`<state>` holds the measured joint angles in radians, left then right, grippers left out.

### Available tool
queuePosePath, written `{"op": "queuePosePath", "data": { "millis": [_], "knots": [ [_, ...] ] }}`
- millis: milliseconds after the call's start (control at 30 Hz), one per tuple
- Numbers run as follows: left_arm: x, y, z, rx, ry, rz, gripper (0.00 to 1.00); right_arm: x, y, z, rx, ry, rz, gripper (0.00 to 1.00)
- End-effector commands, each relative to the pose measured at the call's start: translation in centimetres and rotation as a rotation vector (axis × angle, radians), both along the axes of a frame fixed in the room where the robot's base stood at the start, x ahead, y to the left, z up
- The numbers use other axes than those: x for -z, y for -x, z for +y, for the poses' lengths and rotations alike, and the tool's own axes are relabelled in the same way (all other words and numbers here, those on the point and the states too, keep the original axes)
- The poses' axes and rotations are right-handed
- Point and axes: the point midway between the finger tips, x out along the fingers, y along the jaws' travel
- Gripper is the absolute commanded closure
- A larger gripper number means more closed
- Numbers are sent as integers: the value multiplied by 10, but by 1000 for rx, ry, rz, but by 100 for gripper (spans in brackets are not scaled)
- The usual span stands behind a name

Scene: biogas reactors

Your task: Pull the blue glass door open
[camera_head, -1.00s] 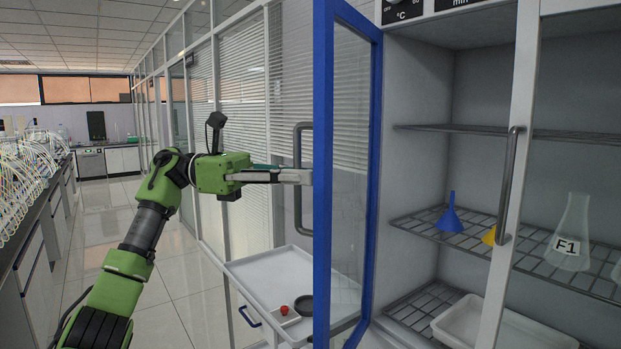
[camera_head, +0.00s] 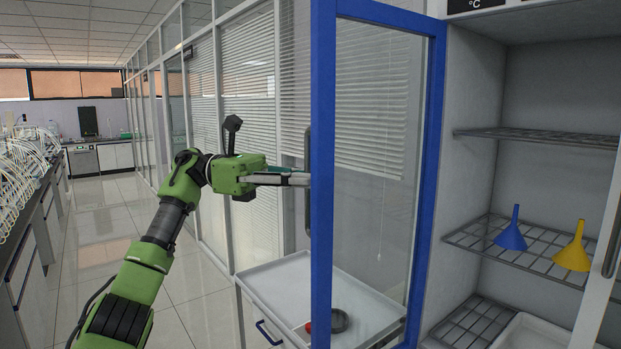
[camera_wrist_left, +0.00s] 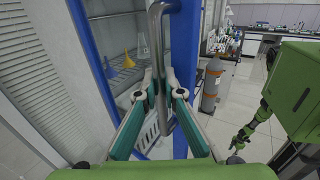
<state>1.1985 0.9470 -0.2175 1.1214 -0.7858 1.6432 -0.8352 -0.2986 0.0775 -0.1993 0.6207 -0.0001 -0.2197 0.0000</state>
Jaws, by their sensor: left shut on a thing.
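The blue-framed glass door (camera_head: 323,200) stands swung out from the cabinet, and its frame also shows in the left wrist view (camera_wrist_left: 186,60). Its grey bar handle (camera_head: 308,165) is mostly hidden behind the frame edge in the head view. In the left wrist view the handle (camera_wrist_left: 155,45) runs down between the fingers. My left gripper (camera_head: 300,179) is shut on this handle, and its fingers close around it in the wrist view (camera_wrist_left: 161,98).
Inside the open cabinet, a blue funnel (camera_head: 511,236) and a yellow funnel (camera_head: 573,254) stand on a wire shelf (camera_head: 475,241). A white tray table (camera_head: 270,283) with a dark round dish (camera_head: 340,320) stands by the door. Tiled aisle floor (camera_head: 110,230) is clear on the left.

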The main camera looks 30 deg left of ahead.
Motion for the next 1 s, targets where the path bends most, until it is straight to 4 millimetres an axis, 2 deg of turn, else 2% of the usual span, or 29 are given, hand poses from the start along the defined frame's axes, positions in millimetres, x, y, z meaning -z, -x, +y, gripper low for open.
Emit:
{"op": "queuePosePath", "data": {
  "millis": [300,333,400,767,867,1000],
  "knots": [
    [2,0,0,-1,-4,3,100,0,0,-4,-1,4,1,60],
    [2,0,0,-1,-4,3,89,0,0,-4,-1,4,1,60],
    [2,0,0,0,-4,3,75,0,1,-5,-2,5,1,60],
    [0,0,2,-2,-1,1,75,0,3,-3,-3,3,4,60],
    [0,2,11,-4,0,1,75,0,3,-3,-2,3,4,60],
    [-1,7,36,-6,2,1,75,0,2,-2,-2,3,3,60]
  ]
}}
